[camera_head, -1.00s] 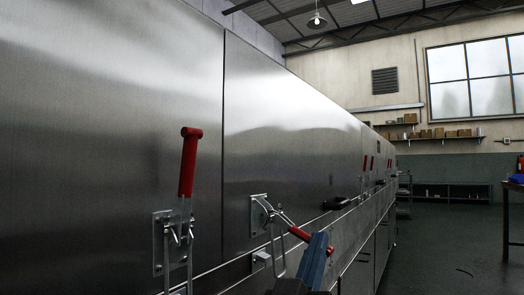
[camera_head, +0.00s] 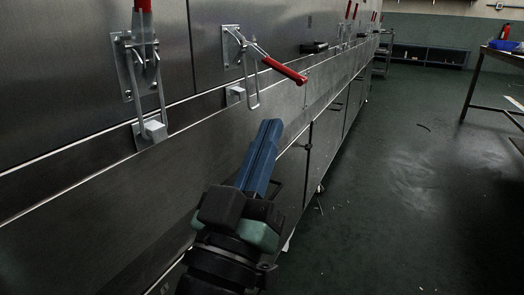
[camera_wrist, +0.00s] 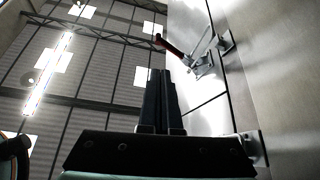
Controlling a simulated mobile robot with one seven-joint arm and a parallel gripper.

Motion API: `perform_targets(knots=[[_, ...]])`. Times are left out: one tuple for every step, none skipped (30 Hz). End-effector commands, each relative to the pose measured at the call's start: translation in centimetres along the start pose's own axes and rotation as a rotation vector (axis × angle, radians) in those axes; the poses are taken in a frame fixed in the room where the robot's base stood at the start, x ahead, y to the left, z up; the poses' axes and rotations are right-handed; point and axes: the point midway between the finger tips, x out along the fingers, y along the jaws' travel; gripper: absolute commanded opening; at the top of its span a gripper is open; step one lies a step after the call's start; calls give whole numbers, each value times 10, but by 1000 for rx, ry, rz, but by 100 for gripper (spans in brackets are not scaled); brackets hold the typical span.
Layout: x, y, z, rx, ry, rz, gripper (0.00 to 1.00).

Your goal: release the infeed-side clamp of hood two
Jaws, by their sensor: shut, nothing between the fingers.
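My gripper (camera_head: 270,124) is shut and empty, below and apart from that handle. The wrist view shows my closed fingers (camera_wrist: 160,75) and a clamp with a red handle (camera_wrist: 168,45) beyond.
More red-handled clamps (camera_head: 349,14) and a dark handle (camera_head: 314,47) lie farther along the dryer. The lower panels (camera_head: 90,200) run close on the left. The floor (camera_head: 400,180) to the right is open, up to a table (camera_head: 503,55).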

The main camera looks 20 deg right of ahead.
Motion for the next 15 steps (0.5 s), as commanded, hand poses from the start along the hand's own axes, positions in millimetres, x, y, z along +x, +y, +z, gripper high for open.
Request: perform_targets(knots=[[-7, -1, 1, 0, -1, -3, 0], [-10, 0, 0, 0, 0, -2, 0], [-13, 0, 0, 0, 0, -1, 0], [-15, 0, 0, 1, 0, -1, 0], [-17, 0, 0, 1, 0, -1, 0], [-18, 0, 0, 1, 1, 0, 0], [-19, 0, -1, 1, 1, 1, 0], [-19, 0, -1, 2, 2, 1, 0], [-20, 1, -1, 2, 2, 1, 0], [-20, 1, -1, 2, 2, 1, 0], [-20, 1, -1, 2, 2, 2, 0], [-20, 1, -1, 2, 2, 2, 0], [-19, 1, -1, 2, 2, 2, 0], [-19, 1, -1, 2, 2, 1, 0], [-19, 1, -1, 2, 2, 1, 0]])
